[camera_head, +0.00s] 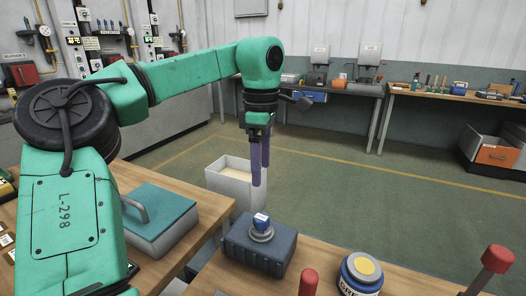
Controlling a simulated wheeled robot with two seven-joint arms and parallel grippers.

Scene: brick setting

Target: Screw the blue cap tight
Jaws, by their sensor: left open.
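The blue cap (261,219) sits on the round grey neck (262,235) on top of a dark blue-grey box-shaped container (240,245) on the wooden table. I cannot tell how tight the cap is. My left gripper (260,178) hangs from the green arm with its purple fingers pointing down. It is open, seen nearly side-on, and empty. In the picture its fingertips are just above the cap, with a visible gap between them. My right gripper is not in view.
A round dark blue container with a yellow top (362,268) stands right of the box. Red-topped upright handles (497,258) rise near the front. A teal-lidded case (158,215) lies on the left table. A pale open bin (232,182) stands behind. Green floor lies clear beyond.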

